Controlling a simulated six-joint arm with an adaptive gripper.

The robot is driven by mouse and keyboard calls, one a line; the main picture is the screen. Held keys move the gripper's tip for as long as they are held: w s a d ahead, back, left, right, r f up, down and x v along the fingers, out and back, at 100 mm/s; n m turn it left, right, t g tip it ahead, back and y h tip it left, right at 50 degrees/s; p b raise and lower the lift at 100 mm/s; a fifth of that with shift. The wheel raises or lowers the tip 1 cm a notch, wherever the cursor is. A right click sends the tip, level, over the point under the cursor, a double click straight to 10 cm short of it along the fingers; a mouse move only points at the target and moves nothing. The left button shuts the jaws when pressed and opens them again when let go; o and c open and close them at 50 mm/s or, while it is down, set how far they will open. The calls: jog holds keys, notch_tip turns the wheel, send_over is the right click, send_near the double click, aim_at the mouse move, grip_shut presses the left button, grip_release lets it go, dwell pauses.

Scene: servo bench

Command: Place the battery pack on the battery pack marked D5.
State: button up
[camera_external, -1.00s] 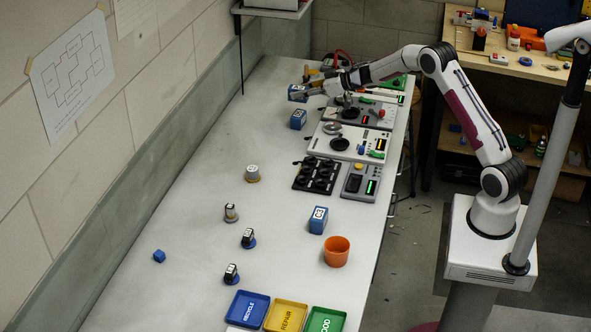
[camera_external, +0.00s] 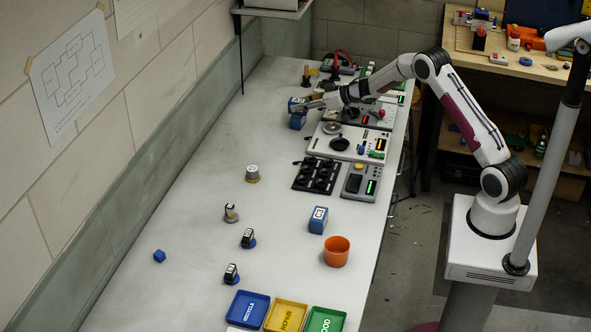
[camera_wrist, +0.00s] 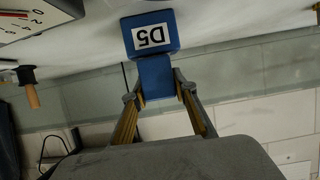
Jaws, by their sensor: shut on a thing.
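My gripper (camera_external: 304,104) is shut on a blue battery pack (camera_external: 296,105) near the far end of the bench. In the wrist view the held pack (camera_wrist: 155,78) sits between the fingertips of my gripper (camera_wrist: 158,84). Another blue battery pack, marked D5 (camera_wrist: 152,34), shows with its white label upside down in the wrist view. It stands on the bench right below the held pack in the external view (camera_external: 298,123). The two look nearly lined up; I cannot tell whether they touch.
To the right of the packs is a row of test devices, including a white one (camera_external: 318,147). A black holder (camera_external: 317,174) is nearer. Another blue pack (camera_external: 318,220) stands by an orange cup (camera_external: 337,252). The bench left of the packs is clear.

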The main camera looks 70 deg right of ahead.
jog(key=shift+f, duration=0.15)
jog(key=o, duration=1.2)
jog(key=shift+o, duration=0.2)
jog(key=shift+s, duration=0.1)
jog(key=shift+s+r, duration=0.15)
jog(key=shift+r, duration=0.1)
jog(key=v, duration=1.1)
jog(key=shift+s, duration=0.25)
